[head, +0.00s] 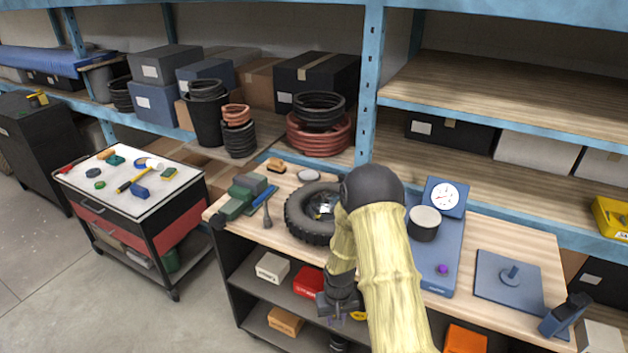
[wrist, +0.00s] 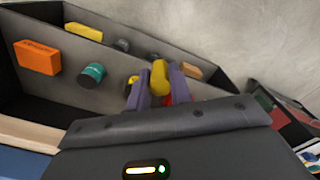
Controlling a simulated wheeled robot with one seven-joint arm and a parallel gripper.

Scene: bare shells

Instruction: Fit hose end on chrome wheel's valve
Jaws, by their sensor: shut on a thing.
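A black tyre (head: 311,213) lies on the workbench, with a shiny wheel part (head: 323,209) in its middle. My arm covers its right side, and I cannot make out a valve. My gripper (head: 343,317) hangs low in front of the bench, below the wheel and apart from it. In the wrist view my gripper (wrist: 159,86) has its purple fingers shut on a yellow rounded piece (wrist: 160,76). I cannot tell whether this is the hose end. No hose run is clear in either view.
A blue gauge unit (head: 445,197) with a dial stands right of my arm, near a black canister (head: 424,224). A green vise (head: 242,196) is left of the tyre. The bench's lower shelves hold boxes. A tool trolley (head: 131,178) stands at left, with open floor before it.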

